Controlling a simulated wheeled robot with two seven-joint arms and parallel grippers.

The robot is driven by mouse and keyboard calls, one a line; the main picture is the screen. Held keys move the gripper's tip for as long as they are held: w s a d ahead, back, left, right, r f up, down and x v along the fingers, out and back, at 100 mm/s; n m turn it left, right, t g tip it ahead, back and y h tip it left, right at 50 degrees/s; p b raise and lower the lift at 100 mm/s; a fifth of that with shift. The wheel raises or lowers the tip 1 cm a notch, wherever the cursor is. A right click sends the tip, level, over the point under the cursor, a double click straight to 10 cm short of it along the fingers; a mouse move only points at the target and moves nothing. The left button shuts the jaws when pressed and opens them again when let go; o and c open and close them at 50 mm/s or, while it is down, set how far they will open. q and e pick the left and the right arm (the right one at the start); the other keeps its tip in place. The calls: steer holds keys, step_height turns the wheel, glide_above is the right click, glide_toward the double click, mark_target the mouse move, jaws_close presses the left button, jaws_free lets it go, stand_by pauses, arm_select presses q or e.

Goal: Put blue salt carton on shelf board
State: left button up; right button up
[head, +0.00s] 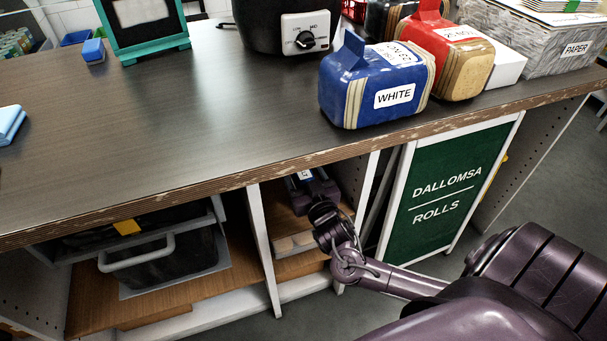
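My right arm comes in from the right and reaches under the counter into a narrow open compartment. Its gripper (307,183) is at the upper part of that compartment, just below the counter edge; its fingers are mostly hidden. A small dark blue patch with a white label, possibly the blue salt carton (304,174), shows at the gripper's far end. I cannot tell whether the fingers are shut on it or whether it rests on anything. A wooden shelf board (281,222) shows below the gripper, partly hidden by my arm. My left gripper is not in view.
The dark countertop (190,130) overhangs the compartment, between upright white panels (263,245). Pale packs (293,244) lie low inside it. Wrapped bread packs (375,84) sit on the counter.

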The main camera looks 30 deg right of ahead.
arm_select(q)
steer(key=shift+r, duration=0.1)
arm_select(e)
steer(key=shift+r, duration=0.1)
steer(key=v, duration=1.1)
steer(key=s+f+n+g+y, duration=0.1)
steer(key=s+f+g, duration=0.25)
steer(key=f, duration=0.95)
steer(key=s+f+n+g, duration=0.2)
steer(key=f+g, duration=0.3)
steer(key=f, duration=0.8)
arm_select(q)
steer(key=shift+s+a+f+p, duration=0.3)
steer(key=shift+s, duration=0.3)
arm_select(e)
steer(key=s+a+f+n+g+y, duration=0.1)
steer(key=s+a+f+g, duration=0.2)
steer(key=s+f, duration=0.5)
steer(key=s+a+f+n+g+y, duration=0.1)
steer(key=s+a+f+g, duration=0.3)
steer(key=s+f, duration=0.5)
steer(key=shift+a+y, duration=0.6)
steer(key=shift+a, duration=0.65)
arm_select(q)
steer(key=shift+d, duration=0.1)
arm_select(e)
steer(key=shift+g, duration=0.25)
